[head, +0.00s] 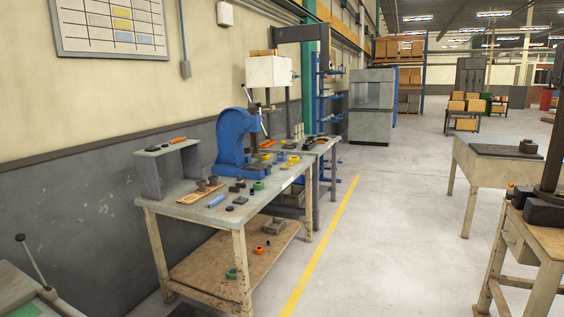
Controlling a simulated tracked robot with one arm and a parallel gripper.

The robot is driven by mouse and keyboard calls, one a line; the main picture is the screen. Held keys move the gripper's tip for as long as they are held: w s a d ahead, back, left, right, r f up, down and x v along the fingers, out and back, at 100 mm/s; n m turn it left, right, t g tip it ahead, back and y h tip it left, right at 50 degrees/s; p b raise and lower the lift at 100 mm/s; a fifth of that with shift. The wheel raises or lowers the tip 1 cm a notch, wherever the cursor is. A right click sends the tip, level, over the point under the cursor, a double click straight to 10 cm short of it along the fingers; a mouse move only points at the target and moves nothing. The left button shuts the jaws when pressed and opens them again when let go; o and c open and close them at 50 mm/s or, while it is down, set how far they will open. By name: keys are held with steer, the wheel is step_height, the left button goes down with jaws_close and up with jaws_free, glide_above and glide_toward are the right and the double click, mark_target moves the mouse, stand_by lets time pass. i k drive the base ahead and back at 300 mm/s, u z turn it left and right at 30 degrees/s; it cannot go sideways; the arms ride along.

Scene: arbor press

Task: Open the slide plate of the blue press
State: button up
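The blue press (232,138) stands upright on a workbench (180,212) left of the middle of the head view. Its curved blue body faces right, and a thin lever handle shows at its upper right. I cannot make out the slide plate at this distance; small parts lie around the foot of the press. My gripper is not in the head view. No part of it shows near the press or the bench.
A second bench (323,147) adjoins behind the first. A grey cabinet (372,105) stands farther back. More tables (490,158) stand on the right. The floor right of the yellow line (318,247) is clear. A lever (32,257) rises at the lower left.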

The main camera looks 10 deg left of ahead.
mark_target(255, 167)
steer(key=i, duration=2.8)
steer(key=u, duration=0.4)
steer(key=i, duration=1.7)
steer(key=u, duration=0.15)
steer(key=k, duration=0.35)
steer(key=z, duration=0.1)
